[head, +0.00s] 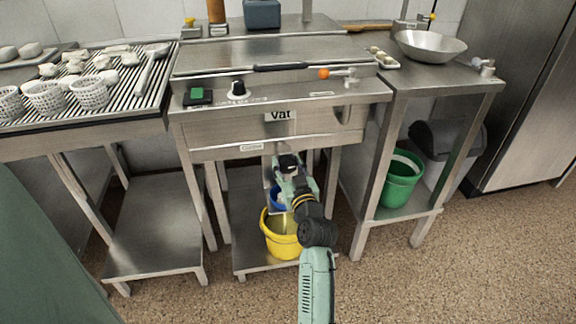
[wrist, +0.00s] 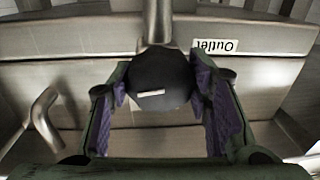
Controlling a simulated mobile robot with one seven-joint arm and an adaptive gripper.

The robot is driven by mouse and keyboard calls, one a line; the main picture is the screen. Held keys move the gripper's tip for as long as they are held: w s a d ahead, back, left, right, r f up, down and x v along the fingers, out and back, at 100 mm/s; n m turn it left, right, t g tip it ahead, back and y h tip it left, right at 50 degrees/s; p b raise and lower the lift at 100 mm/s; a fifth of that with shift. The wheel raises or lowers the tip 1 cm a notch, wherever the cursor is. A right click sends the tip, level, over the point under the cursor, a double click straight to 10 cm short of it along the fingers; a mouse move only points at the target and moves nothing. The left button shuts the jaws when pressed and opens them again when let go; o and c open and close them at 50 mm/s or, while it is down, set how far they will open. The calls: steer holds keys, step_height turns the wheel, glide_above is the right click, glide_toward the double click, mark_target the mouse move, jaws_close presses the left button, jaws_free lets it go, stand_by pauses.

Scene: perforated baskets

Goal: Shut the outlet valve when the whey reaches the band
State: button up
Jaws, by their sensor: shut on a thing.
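The steel vat (head: 346,116) stands in the middle, with an outlet label (head: 251,147) low on its front; the label appears upside down in the wrist view (wrist: 215,46). My gripper (head: 288,163) is at the vat's lower front. In the wrist view its purple-padded fingers (wrist: 162,88) are shut on a dark rounded valve knob (wrist: 160,72). A yellow bucket (head: 282,247) stands on the shelf below, holding pale yellowish whey (head: 283,223). My arm covers part of the bucket. I cannot make out a band or the whey's level against one.
A slatted drain table (head: 85,133) with white perforated baskets (head: 46,97) stands left. A side table (head: 440,78) with a metal bowl (head: 430,46) stands right, a green bucket (head: 401,180) below it. A bent metal pipe (wrist: 43,115) is beside my gripper. The front floor is clear.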

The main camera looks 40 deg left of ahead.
steer(key=shift+m, duration=1.1)
steer(key=o, duration=1.2)
steer(key=shift+d, duration=0.1)
steer(key=shift+s+d+f, duration=0.1)
steer(key=shift+s+d, duration=0.15)
steer(key=shift+d, duration=0.05)
steer(key=v, duration=1.1)
steer(key=shift+s, duration=0.1)
